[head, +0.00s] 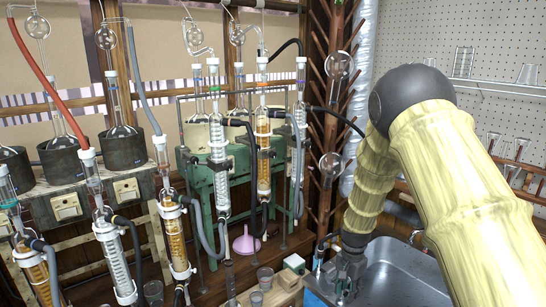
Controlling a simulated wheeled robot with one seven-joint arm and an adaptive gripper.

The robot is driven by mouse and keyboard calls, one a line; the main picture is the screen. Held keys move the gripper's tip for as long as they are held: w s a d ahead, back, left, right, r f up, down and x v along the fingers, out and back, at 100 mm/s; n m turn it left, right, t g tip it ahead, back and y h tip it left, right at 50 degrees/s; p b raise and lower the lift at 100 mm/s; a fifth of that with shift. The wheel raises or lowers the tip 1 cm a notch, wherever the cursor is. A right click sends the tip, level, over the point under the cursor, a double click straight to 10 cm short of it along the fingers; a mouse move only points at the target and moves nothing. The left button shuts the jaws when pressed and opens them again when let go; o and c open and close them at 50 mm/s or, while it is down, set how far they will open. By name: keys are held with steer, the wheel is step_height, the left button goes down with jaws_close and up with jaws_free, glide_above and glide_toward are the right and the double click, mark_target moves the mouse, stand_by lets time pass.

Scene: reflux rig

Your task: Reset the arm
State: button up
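My arm, with a pale yellow sleeve and a dark round elbow, reaches in from the right and bends down. My gripper (343,281) is low in the head view, pointing down at the left edge of the grey sink (395,285). It is small and dark there. I cannot tell whether its fingers are open or shut, or whether they hold anything.
Glass condensers (219,150) with hoses stand on the left and middle. A green metal stand (193,205) is behind them. A pink funnel (246,243) and small beakers (265,277) are near my gripper. A wooden drying rack (324,120) stands close behind my arm.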

steer(key=s+f+n, duration=0.3)
steer(key=s+f, duration=1.1)
steer(key=s+f+n, duration=0.3)
steer(key=s, duration=1.3)
steer(key=s+a+f+n, duration=0.1)
steer(key=s+f+n, duration=0.3)
steer(key=s, duration=1.2)
steer(key=shift+a, duration=0.15)
